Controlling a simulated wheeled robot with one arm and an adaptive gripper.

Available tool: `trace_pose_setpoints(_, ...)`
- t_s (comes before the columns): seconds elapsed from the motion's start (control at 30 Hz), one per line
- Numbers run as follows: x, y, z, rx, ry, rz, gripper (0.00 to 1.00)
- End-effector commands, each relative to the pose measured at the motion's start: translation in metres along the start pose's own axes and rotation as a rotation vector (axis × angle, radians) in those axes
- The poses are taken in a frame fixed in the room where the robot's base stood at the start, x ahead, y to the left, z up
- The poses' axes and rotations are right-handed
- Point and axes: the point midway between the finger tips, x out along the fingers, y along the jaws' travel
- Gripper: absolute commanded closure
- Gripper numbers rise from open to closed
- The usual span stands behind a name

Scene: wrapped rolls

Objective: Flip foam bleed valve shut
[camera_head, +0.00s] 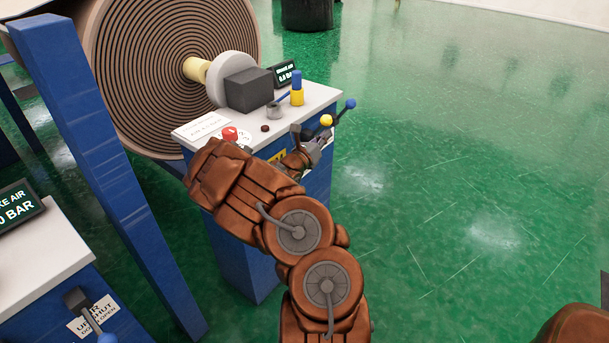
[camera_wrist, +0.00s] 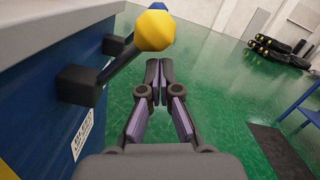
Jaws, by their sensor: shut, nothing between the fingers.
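On the blue cabinet's side, a lever with a yellow ball knob (camera_head: 326,120) sticks out and up from a black mount; it also shows in the wrist view (camera_wrist: 154,30). Beyond it is a second lever with a blue knob (camera_head: 350,103), partly hidden behind the yellow knob in the wrist view (camera_wrist: 153,6). I cannot read which lever is the foam bleed valve. My gripper (camera_wrist: 158,82) is shut and empty, to the right of and below the yellow knob in the wrist view, apart from it. In the head view my gripper (camera_head: 322,143) is beside the cabinet.
The cabinet's white top (camera_head: 187,134) carries a red button (camera_head: 230,133), a grey block (camera_head: 249,90), a yellow-and-blue part (camera_head: 297,90) and a display (camera_head: 287,74). A large roll (camera_head: 140,60) stands behind. Another cabinet (camera_head: 40,250) is at left. Green floor at right is clear.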

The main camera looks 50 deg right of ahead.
Motion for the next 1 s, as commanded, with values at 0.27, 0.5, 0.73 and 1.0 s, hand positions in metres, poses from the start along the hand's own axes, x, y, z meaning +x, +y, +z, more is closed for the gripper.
trace_pose_setpoints(0.27,-0.026,0.007,-0.028,-0.005,0.003,0.013,1.00)
trace_pose_setpoints(0.5,-0.056,0.007,-0.028,-0.003,0.004,0.013,1.00)
trace_pose_setpoints(0.73,-0.083,0.005,-0.028,-0.005,0.004,0.010,1.00)
trace_pose_setpoints(1.0,-0.114,0.006,-0.028,-0.002,0.004,0.013,1.00)
